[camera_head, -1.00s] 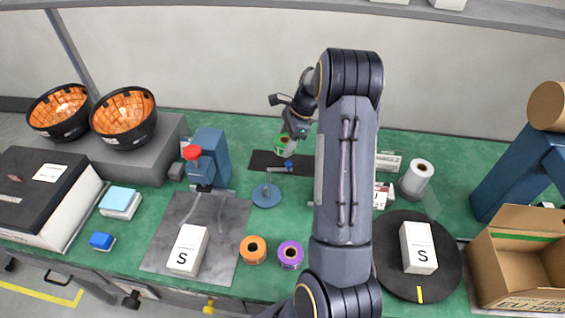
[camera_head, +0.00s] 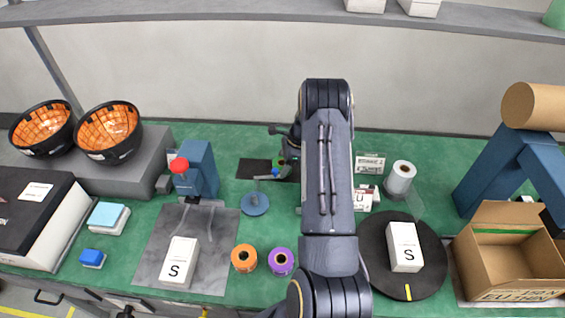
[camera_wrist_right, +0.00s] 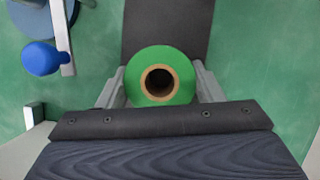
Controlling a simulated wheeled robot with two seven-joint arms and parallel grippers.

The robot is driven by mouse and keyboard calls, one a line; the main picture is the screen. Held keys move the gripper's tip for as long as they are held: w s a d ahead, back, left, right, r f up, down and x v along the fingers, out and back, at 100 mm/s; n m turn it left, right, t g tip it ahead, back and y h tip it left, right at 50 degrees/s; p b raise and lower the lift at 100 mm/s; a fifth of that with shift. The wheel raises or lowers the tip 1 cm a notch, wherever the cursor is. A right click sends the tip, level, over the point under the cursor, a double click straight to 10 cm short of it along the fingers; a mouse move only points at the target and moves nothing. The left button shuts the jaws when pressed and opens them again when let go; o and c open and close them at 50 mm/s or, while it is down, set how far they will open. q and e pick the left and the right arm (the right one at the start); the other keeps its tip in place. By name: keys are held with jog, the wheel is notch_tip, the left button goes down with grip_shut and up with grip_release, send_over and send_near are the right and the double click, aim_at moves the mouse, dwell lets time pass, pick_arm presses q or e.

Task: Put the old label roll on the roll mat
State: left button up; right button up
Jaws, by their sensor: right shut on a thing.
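The green label roll (camera_head: 281,160) with a brown core is in my right gripper (camera_head: 286,166). In the right wrist view the roll (camera_wrist_right: 160,60) sits between the two fingers, its core facing the camera. The dark roll mat (camera_head: 251,168) lies flat at the back of the green bench. In the wrist view the mat (camera_wrist_right: 167,25) runs up behind the roll, which overlaps its near part. I cannot tell whether the roll touches the mat. My right forearm hides part of the area to the right. My left gripper is not in view.
A blue disc stand (camera_head: 255,204) with a metal arm and blue knob is close by the mat. Orange (camera_head: 244,258) and purple (camera_head: 281,262) rolls stand nearer the front. A blue press (camera_head: 199,170) is on the left, a white roll (camera_head: 400,179) on the right.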

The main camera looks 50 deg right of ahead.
jog(key=shift+f, duration=0.25)
jog(key=o, duration=1)
jog(key=shift+r, duration=0.1)
